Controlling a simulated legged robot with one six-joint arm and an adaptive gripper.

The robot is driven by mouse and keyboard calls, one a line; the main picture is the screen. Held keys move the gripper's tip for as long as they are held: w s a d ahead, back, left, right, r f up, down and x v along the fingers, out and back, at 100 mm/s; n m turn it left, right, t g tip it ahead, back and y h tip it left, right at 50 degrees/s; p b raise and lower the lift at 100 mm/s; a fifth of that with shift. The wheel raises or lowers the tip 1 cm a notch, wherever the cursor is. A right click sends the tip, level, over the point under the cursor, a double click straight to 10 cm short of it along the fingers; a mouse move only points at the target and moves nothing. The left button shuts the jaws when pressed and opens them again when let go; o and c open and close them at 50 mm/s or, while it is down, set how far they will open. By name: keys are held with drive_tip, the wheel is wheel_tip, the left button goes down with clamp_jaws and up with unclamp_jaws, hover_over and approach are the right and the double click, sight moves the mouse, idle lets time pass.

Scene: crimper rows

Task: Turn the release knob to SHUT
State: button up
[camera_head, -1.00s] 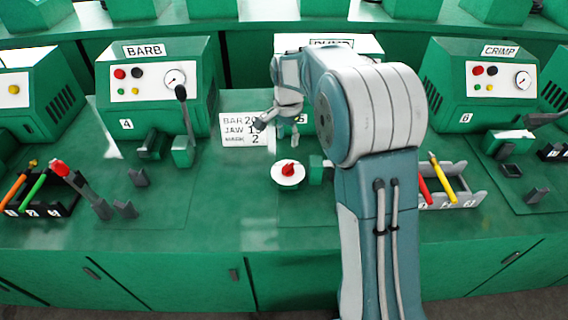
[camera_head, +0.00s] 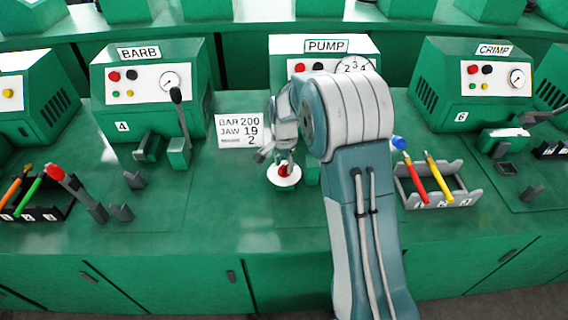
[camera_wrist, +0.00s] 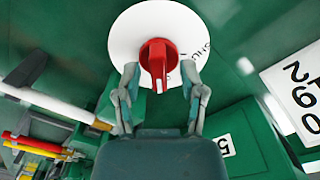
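The release knob is a red knob (camera_wrist: 157,58) on a round white dial (camera_wrist: 128,45) with dark lettering at its rim, partly hidden. In the head view the red knob (camera_head: 284,170) and its white dial (camera_head: 284,181) sit on the bench in front of the PUMP unit (camera_head: 325,46). My gripper (camera_wrist: 160,82) is open, with one fingertip on each side of the knob's lower end in the wrist view. A gap shows between the fingers and the knob. In the head view my gripper (camera_head: 285,158) is right above the knob.
A white card (camera_head: 239,131) reading BAR 200, JAW 19 lies left of the dial. A grey rack (camera_head: 465,198) with red and yellow tools is to the right. The BARB unit (camera_head: 150,85) and its lever (camera_head: 181,120) stand left. The bench front is clear.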

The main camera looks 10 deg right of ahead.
clamp_jaws()
drive_tip(key=n, duration=0.4)
drive_tip(key=shift+n, duration=0.4)
drive_tip(key=n, duration=0.4)
drive_tip(key=shift+n, duration=0.3)
drive_tip(key=n, duration=0.4)
drive_tip(key=shift+n, duration=2.2)
